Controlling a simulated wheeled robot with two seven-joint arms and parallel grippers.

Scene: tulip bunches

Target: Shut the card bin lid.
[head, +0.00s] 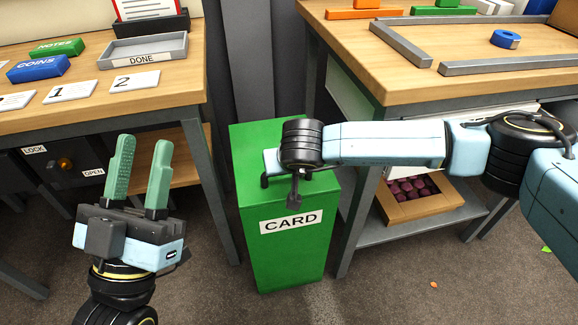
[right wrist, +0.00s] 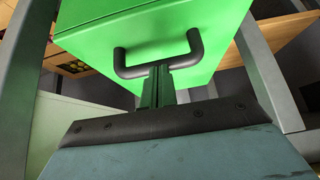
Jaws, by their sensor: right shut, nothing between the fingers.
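The green card bin (head: 285,260) stands on the floor between two tables, with a CARD label on its front. Its green lid (head: 246,145) looks flat on top, partly hidden by my right arm; I see no gap. In the right wrist view the lid (right wrist: 160,30) fills the upper middle, with a black U-shaped handle (right wrist: 196,44). My right gripper (right wrist: 160,74) is shut and empty, its fingertips at the middle of the handle; I cannot tell whether they touch. My left gripper (head: 144,146) is open and empty, left of the bin.
The left table (head: 180,95) holds a grey DONE tray (head: 145,50), numbered cards and blue and green blocks. The right table (head: 400,90) has a cardboard box (head: 430,205) on its lower shelf. Table legs stand close on both sides of the bin. The floor in front is mostly clear.

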